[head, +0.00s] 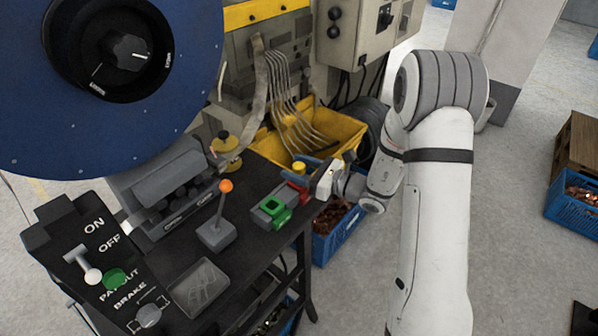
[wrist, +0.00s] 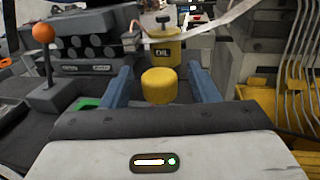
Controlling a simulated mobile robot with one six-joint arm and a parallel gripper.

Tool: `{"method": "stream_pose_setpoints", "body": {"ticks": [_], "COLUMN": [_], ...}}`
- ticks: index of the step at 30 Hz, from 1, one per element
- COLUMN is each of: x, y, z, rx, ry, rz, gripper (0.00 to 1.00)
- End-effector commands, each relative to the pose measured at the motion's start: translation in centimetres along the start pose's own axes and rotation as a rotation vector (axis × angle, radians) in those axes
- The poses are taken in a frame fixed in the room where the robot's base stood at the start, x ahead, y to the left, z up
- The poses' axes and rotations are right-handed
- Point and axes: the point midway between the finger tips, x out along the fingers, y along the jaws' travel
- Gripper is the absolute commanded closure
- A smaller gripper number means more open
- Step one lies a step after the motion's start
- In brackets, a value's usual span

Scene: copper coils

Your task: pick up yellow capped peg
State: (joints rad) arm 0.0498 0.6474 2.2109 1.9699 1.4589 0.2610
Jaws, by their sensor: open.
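The yellow capped peg (wrist: 160,86) shows in the wrist view as a round yellow cap between my two blue fingers, with a gap on each side. Its lower part is hidden behind my gripper's body. In the head view its yellow cap (head: 299,167) is small and sits between the fingers, above the right end of the dark table. My gripper (wrist: 160,70) is open, its fingers reaching past both sides of the cap. In the head view my gripper (head: 288,166) points left across the table. I cannot tell the exact height of the fingers on the peg.
A green block (head: 276,209) and an orange-knobbed lever (head: 217,237) are on the table. A yellow bin (head: 345,130) is behind, and a blue crate (head: 325,247) stands below the table's right edge.

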Motion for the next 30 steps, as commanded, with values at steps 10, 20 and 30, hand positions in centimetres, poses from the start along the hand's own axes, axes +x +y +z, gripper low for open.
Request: {"method": "stream_pose_setpoints", "body": {"ticks": [10, 20, 30], "x": [-0.07, -0.11, -0.14], "y": [-0.04, -0.06, -0.09], "z": [-0.06, -0.05, 0.05], "rx": [0.000, -0.001, -0.001], "ry": [0.001, 0.001, 0.000], "rz": [-0.001, -0.001, -0.002], "gripper": [0.60, 0.87, 0.94]}}
